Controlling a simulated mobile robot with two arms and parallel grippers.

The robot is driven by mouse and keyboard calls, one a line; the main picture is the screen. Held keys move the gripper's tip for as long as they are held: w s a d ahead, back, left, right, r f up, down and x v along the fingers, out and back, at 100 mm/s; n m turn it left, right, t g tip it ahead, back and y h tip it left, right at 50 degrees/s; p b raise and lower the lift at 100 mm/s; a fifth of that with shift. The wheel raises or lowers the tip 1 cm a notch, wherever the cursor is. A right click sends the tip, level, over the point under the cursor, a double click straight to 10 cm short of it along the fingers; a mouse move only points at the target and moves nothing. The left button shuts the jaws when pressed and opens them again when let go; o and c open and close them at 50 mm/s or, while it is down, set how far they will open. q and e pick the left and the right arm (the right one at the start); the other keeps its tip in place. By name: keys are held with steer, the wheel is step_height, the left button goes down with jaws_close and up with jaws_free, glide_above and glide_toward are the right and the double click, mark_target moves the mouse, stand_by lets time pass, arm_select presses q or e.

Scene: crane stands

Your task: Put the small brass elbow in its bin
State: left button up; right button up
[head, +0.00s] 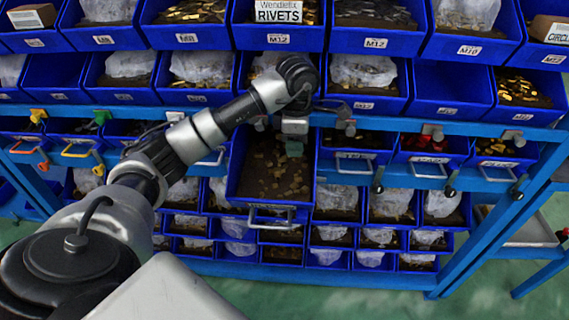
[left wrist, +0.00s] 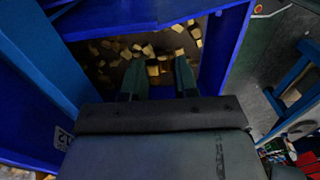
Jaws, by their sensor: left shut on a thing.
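My left gripper (head: 293,150) reaches down over a pulled-out blue bin (head: 238,190) that holds many loose brass pieces. In the left wrist view the two dark fingers (left wrist: 158,72) point into this bin (left wrist: 222,50), and a small brass piece (left wrist: 153,68) shows between them. The gripper is shut on this piece, the small brass elbow as far as I can tell; its exact shape is too small and dark to make out. Whether it touches the pieces below is unclear. My right gripper is not in view.
Rows of blue bins with brass parts and clear bags fill the blue rack. An upper bin row (head: 280,38) stands close above my arm. A box marked RIVETS (head: 279,11) sits at the top. Open green floor (head: 495,270) lies at the lower right.

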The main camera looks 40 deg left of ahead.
mark_target(294, 178)
arm_select(q)
steer(key=f, duration=0.3)
steer(key=shift+s+d+f+p, duration=0.25)
steer(key=shift+s+f+p, duration=0.1)
steer(key=shift+s, duration=0.05)
steer(key=shift+f, duration=0.3)
step_height(294, 178, down, 3)
steer(key=shift+w+a+f+p, duration=0.1)
steer(key=shift+f+p, duration=0.05)
steer(key=shift+p, duration=0.2)
steer(key=shift+f, duration=0.3)
steer(key=o, duration=0.7)
steer(key=shift+o, duration=1.1)
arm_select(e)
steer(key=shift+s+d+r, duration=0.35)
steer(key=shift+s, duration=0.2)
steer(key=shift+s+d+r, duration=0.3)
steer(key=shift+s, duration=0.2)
